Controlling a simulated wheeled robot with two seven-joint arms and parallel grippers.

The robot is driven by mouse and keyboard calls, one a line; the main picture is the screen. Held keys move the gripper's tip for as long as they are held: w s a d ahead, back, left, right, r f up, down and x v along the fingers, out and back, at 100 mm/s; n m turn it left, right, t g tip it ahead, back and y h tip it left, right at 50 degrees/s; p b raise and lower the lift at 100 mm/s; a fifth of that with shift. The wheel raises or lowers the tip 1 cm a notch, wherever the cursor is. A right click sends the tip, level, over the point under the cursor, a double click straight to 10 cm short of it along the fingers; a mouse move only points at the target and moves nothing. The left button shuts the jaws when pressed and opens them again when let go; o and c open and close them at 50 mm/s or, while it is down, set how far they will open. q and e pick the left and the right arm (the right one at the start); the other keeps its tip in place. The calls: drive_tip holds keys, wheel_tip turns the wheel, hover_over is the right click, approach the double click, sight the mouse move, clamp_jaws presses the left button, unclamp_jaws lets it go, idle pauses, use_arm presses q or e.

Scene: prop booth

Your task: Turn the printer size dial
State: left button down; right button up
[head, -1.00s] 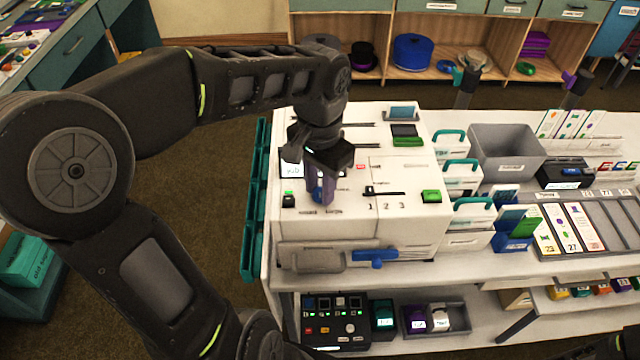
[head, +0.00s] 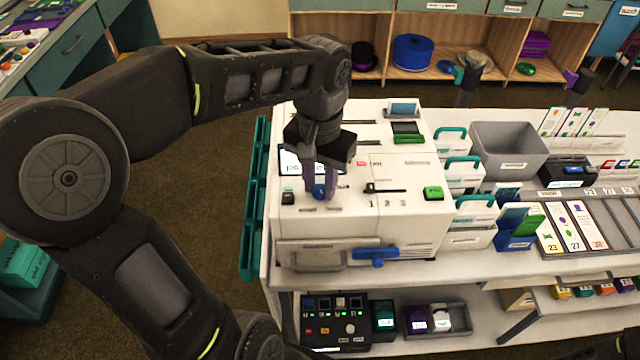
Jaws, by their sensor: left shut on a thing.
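The printer (head: 415,215) is a large white box on the white table, with a small screen (head: 289,160), a slider marked 1, 2, 3 and green and black parts on top. My left gripper (head: 319,195) points down at the printer's top at its front left. The gripper hides part of the dial and part of the screen. My right gripper is not in view.
A blue handle (head: 375,254) sticks out of the printer's front. Teal-handled boxes (head: 470,208), a grey bin (head: 508,150) and card trays stand to the right. A teal rack (head: 254,205) hangs at the table's left edge. A lower shelf holds a control panel (head: 335,318).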

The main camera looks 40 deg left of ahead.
use_arm(q)
drive_tip(key=n+b, duration=0.1)
drive_tip(key=n, duration=0.2)
drive_tip(key=shift+n+b, duration=0.4)
drive_tip(key=shift+n, duration=0.9)
drive_tip(key=c, duration=1.1)
unclamp_jaws()
